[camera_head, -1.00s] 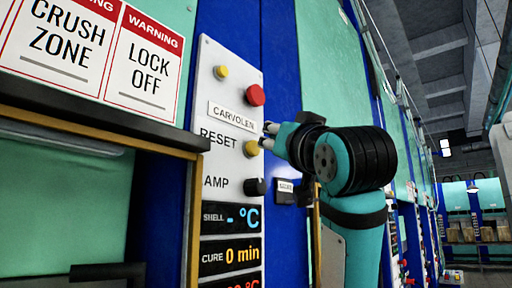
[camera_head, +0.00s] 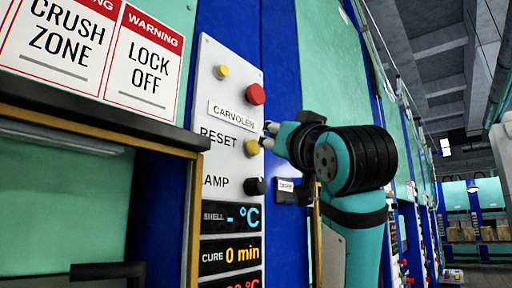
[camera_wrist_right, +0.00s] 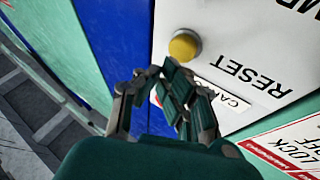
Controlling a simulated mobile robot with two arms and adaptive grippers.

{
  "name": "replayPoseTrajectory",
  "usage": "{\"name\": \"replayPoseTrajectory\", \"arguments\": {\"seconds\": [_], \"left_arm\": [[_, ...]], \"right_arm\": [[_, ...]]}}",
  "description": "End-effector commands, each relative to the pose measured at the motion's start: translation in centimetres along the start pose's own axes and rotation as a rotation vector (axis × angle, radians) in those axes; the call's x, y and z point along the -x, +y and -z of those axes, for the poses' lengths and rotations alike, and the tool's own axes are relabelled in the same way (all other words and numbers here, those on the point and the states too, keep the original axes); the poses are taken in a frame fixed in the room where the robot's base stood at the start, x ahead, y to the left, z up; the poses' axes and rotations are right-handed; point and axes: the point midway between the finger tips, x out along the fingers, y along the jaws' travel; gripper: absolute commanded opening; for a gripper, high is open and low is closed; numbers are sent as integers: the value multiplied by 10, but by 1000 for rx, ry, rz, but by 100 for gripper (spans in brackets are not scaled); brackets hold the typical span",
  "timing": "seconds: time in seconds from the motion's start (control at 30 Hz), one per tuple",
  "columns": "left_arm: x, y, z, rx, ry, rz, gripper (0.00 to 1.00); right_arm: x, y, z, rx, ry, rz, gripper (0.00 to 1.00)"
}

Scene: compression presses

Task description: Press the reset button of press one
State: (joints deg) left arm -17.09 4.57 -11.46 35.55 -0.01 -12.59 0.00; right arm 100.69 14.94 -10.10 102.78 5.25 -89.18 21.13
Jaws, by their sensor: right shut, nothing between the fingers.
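The yellow reset button (camera_head: 251,147) sits on the white control panel (camera_head: 226,70), right of the word RESET. My right gripper (camera_head: 268,135) is shut and empty. In the head view its fingertips are just right of the button, close to it. In the right wrist view the yellow button (camera_wrist_right: 184,46) shows just beyond the shut fingertips (camera_wrist_right: 160,75). I cannot tell whether the fingertips touch it. The left gripper is not in view.
A black knob (camera_head: 255,186) and displays (camera_head: 231,218) are below. Warning signs (camera_head: 146,62) are at the left. More presses line the right side.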

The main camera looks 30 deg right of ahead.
Motion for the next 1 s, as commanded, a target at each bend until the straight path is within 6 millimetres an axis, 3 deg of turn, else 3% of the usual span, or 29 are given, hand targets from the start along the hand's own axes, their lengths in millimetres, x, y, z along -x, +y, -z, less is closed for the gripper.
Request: {"name": "replayPoseTrajectory", "arguments": {"seconds": [1.0], "left_arm": [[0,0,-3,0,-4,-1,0]], "right_arm": [[-9,-5,-5,0,-1,0,0]]}}
